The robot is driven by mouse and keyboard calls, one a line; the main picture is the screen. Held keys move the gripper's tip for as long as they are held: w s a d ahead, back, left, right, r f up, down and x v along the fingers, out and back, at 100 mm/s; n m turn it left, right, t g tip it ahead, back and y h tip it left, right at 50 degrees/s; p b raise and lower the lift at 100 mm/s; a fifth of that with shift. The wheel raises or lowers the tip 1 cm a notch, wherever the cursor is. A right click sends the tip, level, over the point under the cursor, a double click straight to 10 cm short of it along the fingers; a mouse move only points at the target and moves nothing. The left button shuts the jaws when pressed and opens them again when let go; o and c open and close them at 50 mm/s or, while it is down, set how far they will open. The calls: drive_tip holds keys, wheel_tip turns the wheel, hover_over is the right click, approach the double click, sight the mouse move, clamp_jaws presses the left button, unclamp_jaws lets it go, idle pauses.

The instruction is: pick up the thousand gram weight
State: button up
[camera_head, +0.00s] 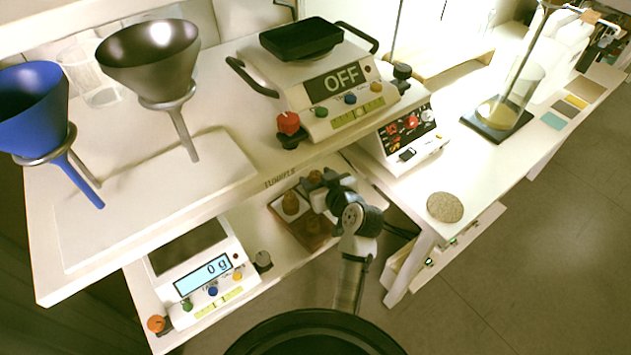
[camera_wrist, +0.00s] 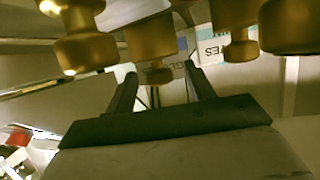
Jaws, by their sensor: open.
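I read no gram marks, so I cannot tell which is the thousand gram weight. My gripper (camera_wrist: 160,85) is open, and the smaller weight appears between its fingers, with no clear contact. In the head view a brass weight (camera_head: 291,204) stands in a brown wooden holder (camera_head: 312,239) on the lower shelf. My gripper (camera_head: 318,192) is over the holder and hides part of it.
A scale reading 0 g (camera_head: 207,275) stands left of the holder. The upper shelf edge (camera_head: 235,193) lies close above. A scale marked OFF (camera_head: 333,83), a blue funnel (camera_head: 33,105) and a metal funnel (camera_head: 150,60) are up there. A red-knobbed device (camera_head: 408,130) stands at right.

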drive_tip(key=shift+x, duration=0.9)
drive_tip(key=shift+c, duration=0.3)
clamp_jaws()
drive_tip(key=shift+r, duration=0.15)
